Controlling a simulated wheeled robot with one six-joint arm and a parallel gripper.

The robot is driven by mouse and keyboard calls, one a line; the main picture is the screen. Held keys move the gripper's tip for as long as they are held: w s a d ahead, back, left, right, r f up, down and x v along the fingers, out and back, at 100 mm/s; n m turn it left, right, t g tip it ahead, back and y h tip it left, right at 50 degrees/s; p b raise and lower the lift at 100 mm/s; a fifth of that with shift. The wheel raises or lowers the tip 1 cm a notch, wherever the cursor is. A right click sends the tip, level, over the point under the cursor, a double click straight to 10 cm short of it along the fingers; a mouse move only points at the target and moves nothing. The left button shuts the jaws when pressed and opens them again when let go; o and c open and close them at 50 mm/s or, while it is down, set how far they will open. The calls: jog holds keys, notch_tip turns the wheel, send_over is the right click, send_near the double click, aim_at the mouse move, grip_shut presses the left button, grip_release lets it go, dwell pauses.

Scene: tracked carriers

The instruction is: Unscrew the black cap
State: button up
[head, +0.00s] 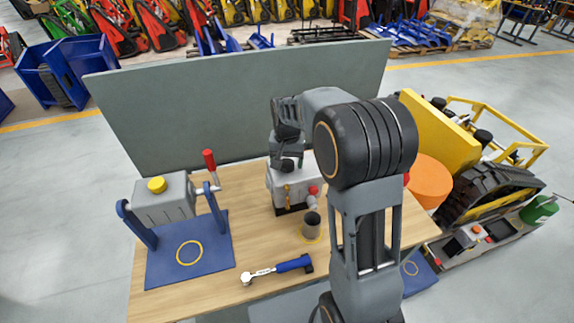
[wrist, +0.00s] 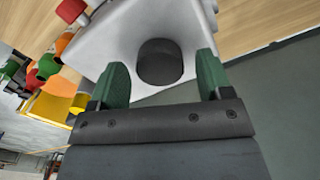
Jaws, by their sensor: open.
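The black cap (wrist: 160,62) is a short dark cylinder on top of a light grey housing (wrist: 117,40). In the head view the cap (head: 287,165) shows on the housing (head: 283,187), just under my gripper (head: 287,150). In the wrist view my gripper's green fingers (wrist: 162,66) are spread, one on each side of the cap, with a visible gap on both sides. The gripper holds nothing. I cannot tell how far down the fingers reach along the cap.
A dark cup (head: 311,226) stands in front of the housing. A blue-handled wrench (head: 280,268) lies at the table's front. A press with a red-gripped lever (head: 209,160) stands left on a blue plate (head: 165,272). A grey panel (head: 190,110) closes the back. A yellow tracked carrier (head: 436,130) is right.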

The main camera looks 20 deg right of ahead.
jog(key=shift+m, duration=0.8)
jog(key=c, duration=0.8)
jog(key=n, duration=0.9)
jog(key=shift+n, duration=0.4)
jog(key=shift+n, duration=0.9)
jog(key=n, duration=0.6)
jog(key=shift+n, duration=1)
